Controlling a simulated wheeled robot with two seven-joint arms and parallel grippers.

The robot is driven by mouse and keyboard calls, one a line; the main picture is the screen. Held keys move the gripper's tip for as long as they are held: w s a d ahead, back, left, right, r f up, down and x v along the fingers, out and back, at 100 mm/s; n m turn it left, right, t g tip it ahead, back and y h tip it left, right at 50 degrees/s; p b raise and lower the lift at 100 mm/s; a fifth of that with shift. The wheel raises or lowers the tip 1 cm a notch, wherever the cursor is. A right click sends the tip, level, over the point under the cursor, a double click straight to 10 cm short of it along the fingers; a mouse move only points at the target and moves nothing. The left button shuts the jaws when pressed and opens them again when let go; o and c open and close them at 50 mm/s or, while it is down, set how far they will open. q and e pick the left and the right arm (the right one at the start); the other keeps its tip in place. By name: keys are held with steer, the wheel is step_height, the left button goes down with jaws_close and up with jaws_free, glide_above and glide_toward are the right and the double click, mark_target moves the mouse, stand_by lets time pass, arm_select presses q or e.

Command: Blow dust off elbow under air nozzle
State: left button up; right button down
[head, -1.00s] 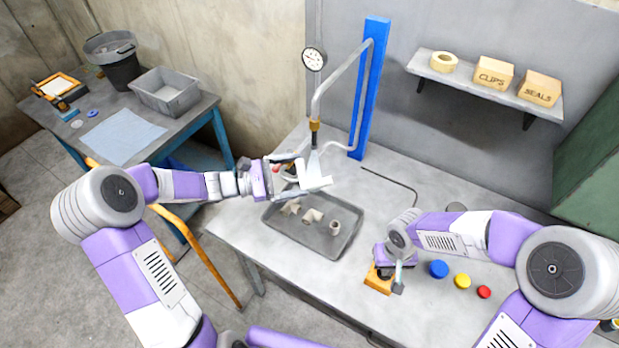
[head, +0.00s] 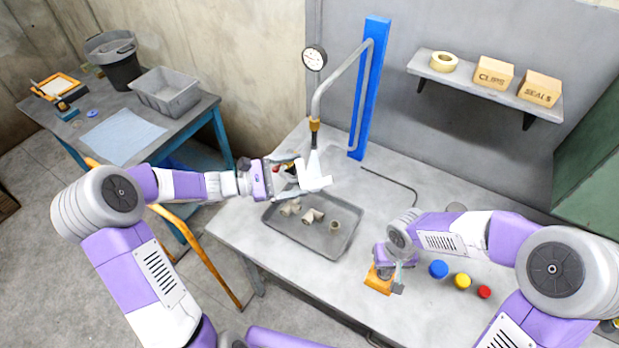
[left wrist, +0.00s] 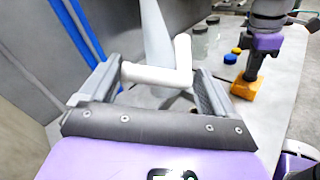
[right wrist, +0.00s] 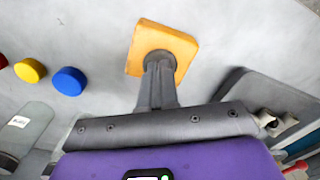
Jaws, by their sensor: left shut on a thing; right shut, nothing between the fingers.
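My left gripper (head: 294,178) is shut on a white elbow (head: 318,184) and holds it above the grey tray, under the air nozzle (head: 314,126). A pale cone of air (head: 313,160) spreads down from the nozzle to the elbow. In the left wrist view the elbow (left wrist: 150,75) spans the fingers, one leg pointing up beside the pale cone (left wrist: 156,35). No dust can be made out on it. My right gripper (head: 397,277) is shut and empty, its tips down on the orange block (head: 378,284); the right wrist view shows them over the block's round centre (right wrist: 157,52).
The grey tray (head: 290,238) holds several fittings. Blue (head: 438,269), yellow (head: 463,281) and red (head: 484,292) knobs stand right of the orange block. A side table (head: 190,118) is at left.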

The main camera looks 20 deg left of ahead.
stand_by(0.5)
steer(key=shift+r, duration=3.5)
arm_select(q)
steer(key=shift+s, duration=0.1)
steer(key=s+a+p, duration=0.1)
steer(key=s+a, duration=0.1)
steer(key=s, duration=0.7)
steer(key=shift+s+a+p, duration=0.2)
steer(key=shift+a+p, duration=0.15)
steer(key=shift+a, duration=0.05)
arm_select(e)
steer(key=shift+r, duration=0.8)
arm_select(q)
steer(key=shift+s, duration=0.1)
arm_select(e)
steer(key=shift+s, duration=0.15)
